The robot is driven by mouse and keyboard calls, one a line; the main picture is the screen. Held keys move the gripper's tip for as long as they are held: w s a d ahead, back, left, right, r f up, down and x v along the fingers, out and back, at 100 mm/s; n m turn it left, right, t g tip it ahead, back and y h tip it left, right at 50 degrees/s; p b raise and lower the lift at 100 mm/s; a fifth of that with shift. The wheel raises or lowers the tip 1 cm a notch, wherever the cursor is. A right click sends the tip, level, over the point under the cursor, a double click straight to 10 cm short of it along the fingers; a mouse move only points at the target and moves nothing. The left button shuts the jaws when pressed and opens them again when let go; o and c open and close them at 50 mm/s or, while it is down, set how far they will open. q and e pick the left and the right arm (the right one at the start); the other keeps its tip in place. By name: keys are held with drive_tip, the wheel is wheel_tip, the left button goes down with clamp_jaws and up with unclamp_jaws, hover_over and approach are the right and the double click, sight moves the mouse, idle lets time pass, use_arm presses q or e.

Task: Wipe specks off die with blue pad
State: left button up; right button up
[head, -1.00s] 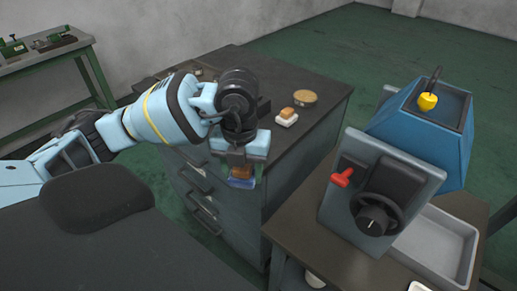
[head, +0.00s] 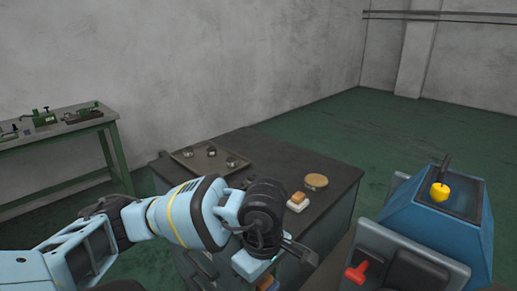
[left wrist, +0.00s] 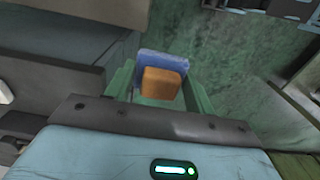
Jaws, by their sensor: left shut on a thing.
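My left gripper (head: 266,279) is shut on the orange-brown handle block (left wrist: 161,83) of the blue pad (left wrist: 150,62). The pad shows between the fingers in the left wrist view, with the floor beyond it. In the head view the gripper is at the bottom edge, by the front of the dark cabinet (head: 335,200), and the pad is mostly cut off. Several small dark round pieces lie in a shallow tray (head: 184,166) on the cabinet; I cannot tell whether one is the die. No specks can be made out. My right gripper is out of view.
A white pad with an orange-brown handle (head: 298,200) and a round tan disc (head: 316,181) sit on the cabinet top. A green bench (head: 70,133) is at far left.

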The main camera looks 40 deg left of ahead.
use_arm(q)
drive_tip(key=m, duration=0.4)
drive_tip(key=shift+s+d+f, duration=0.1)
drive_tip(key=shift+s+d, duration=0.05)
drive_tip(key=shift+d, duration=0.25)
drive_tip(key=m, duration=0.4)
drive_tip(key=shift+s+d+f, duration=0.15)
drive_tip(key=shift+s+d, duration=0.05)
drive_tip(key=shift+d, duration=0.1)
drive_tip(key=m, duration=0.4)
drive_tip(key=d+m, duration=0.1)
drive_tip(key=shift+s+f+m, duration=0.15)
drive_tip(key=shift+s+m, duration=0.1)
drive_tip(key=shift+m, duration=0.15)
drive_tip(key=m, duration=0.3)
drive_tip(key=shift+s+d+m, duration=0.15)
drive_tip(key=shift+d+m, duration=0.05)
drive_tip(key=shift+m, duration=0.1)
drive_tip(key=shift+a, duration=0.1)
